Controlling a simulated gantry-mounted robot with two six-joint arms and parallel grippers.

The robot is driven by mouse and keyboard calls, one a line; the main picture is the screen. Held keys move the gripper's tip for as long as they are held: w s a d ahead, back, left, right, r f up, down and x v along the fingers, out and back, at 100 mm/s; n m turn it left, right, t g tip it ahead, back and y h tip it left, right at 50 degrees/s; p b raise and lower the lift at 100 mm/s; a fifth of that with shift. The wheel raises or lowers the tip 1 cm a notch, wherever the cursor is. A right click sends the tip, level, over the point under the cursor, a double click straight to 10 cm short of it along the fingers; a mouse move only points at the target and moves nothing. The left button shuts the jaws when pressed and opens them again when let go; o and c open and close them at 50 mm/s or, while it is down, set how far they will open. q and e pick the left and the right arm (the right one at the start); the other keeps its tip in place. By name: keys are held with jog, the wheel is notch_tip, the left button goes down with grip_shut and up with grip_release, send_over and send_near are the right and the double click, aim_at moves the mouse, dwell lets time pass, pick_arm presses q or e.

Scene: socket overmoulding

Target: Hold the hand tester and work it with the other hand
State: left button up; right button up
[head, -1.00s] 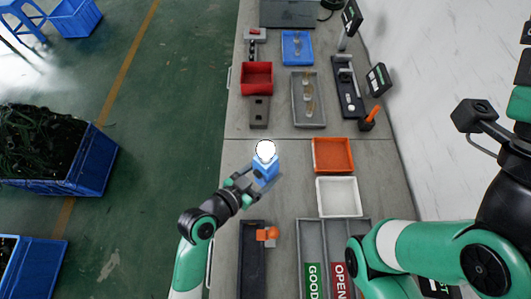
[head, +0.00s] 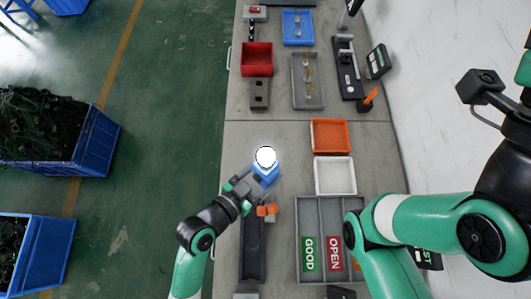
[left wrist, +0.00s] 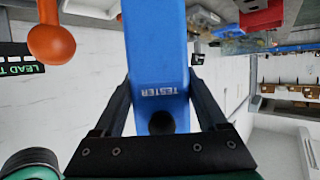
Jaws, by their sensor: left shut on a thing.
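The hand tester is blue with a bright white round top (head: 265,157), and my left gripper (head: 256,184) holds it over the bench. In the left wrist view the tester's blue body (left wrist: 158,60) stands between the two dark fingers, with the word TESTER and a dark round hole near its lower end. The left gripper is shut on this body. The glare on the round top hides any detail there. My right arm comes in at the lower right of the head view, but I cannot make out its gripper.
A dark tray (head: 252,262) with an orange-and-grey piece (head: 267,211) lies just below the left gripper. Right of it are a grey GOOD/OPEN tray (head: 322,272), a white tray (head: 350,176) and an orange tray (head: 345,135). Bare bench lies left of these trays.

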pick_arm(q)
jog(key=shift+c, duration=0.4)
jog(key=shift+w, duration=0.15)
jog(key=shift+w+r, duration=0.1)
jog(key=shift+w, duration=1.1)
jog(key=w+b, duration=0.3)
jog(key=w, duration=0.8)
jog(key=shift+w, duration=0.2)
notch_tip(320, 180, down, 12)
jog(key=b, duration=1.1)
jog(key=shift+f+b, duration=0.25)
jog(key=shift+b, duration=0.1)
dwell(0.4)
jog(key=shift+f, duration=0.2)
dwell(0.6)
